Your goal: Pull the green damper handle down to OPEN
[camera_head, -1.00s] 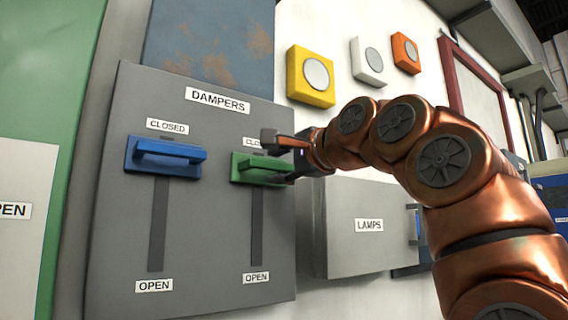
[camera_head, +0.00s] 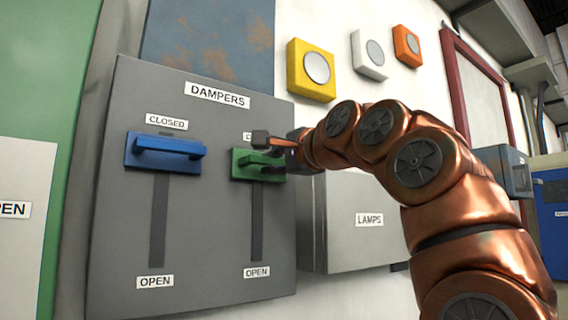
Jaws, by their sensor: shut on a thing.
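The green damper handle (camera_head: 247,166) sits at the top of the right slot on the grey DAMPERS panel (camera_head: 205,240), just below a CLOSED label that my gripper mostly hides. Its OPEN label (camera_head: 257,272) is at the bottom of that slot. My gripper (camera_head: 264,152) reaches in from the right and is shut on the green handle, with one dark fingertip above the bar and one at or below it. The right part of the handle is partly hidden by the fingers.
A blue damper handle (camera_head: 165,152) stands at CLOSED in the left slot, close beside the green one. A grey LAMPS box (camera_head: 350,240) juts out to the right. Yellow (camera_head: 310,70), white and orange units are on the wall above. The slot below the green handle is clear.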

